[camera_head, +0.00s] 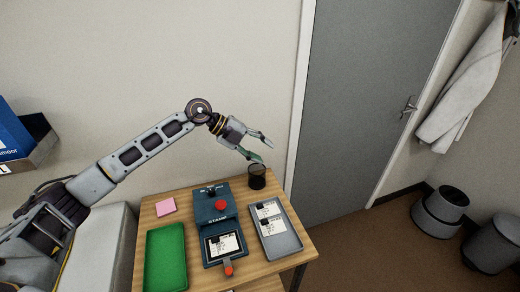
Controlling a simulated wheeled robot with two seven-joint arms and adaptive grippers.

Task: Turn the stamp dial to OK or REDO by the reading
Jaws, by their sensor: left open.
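The blue stamp device (213,203) stands on the wooden table. It has a dark dial (211,190) at its back, a red round button (221,205) and a red-tipped lever (229,270) at the front. A white card (222,245) with print lies in its front part; the reading and the dial's setting are too small to make out. My left gripper (262,151) is open and empty, above the back right of the table, up and to the right of the device. My right gripper is not in view.
A green tray (166,258) lies left of the device and a grey tray (282,243) with cards lies right. A pink pad (166,206) and a dark cup (257,177) are at the back. The cup is just below my left gripper. A grey door (365,90) stands behind.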

